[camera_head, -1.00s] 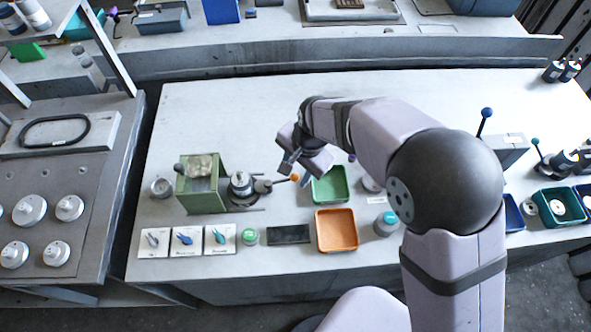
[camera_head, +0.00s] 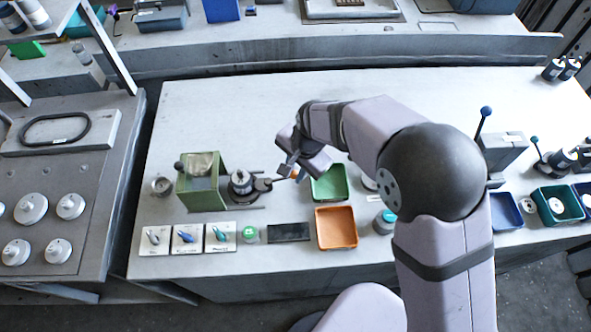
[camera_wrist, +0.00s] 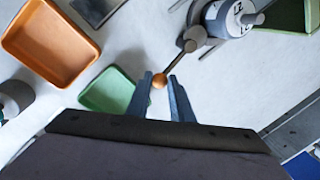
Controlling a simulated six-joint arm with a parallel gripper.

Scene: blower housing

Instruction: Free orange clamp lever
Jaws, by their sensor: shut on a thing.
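The orange clamp lever shows in the wrist view as an orange ball knob (camera_wrist: 159,81) on a thin dark rod (camera_wrist: 175,66). The rod runs to a grey pivot beside a clamped motor-like cylinder with a white marked label (camera_wrist: 228,18). In the head view this clamp unit (camera_head: 241,184) stands on the bench beside a green housing (camera_head: 202,183). My gripper (camera_wrist: 165,84) has its two blue-grey fingers around the knob and is shut on it. In the head view my gripper (camera_head: 288,171) is at the rod's right end, and the knob is mostly hidden there.
A green tray (camera_head: 329,197) lies just right of my gripper, with an orange tray (camera_head: 337,246) in front of it. Cards with small tools (camera_head: 187,238), a green-topped jar (camera_head: 250,234) and a dark mat (camera_head: 288,232) line the front. The bench behind is clear.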

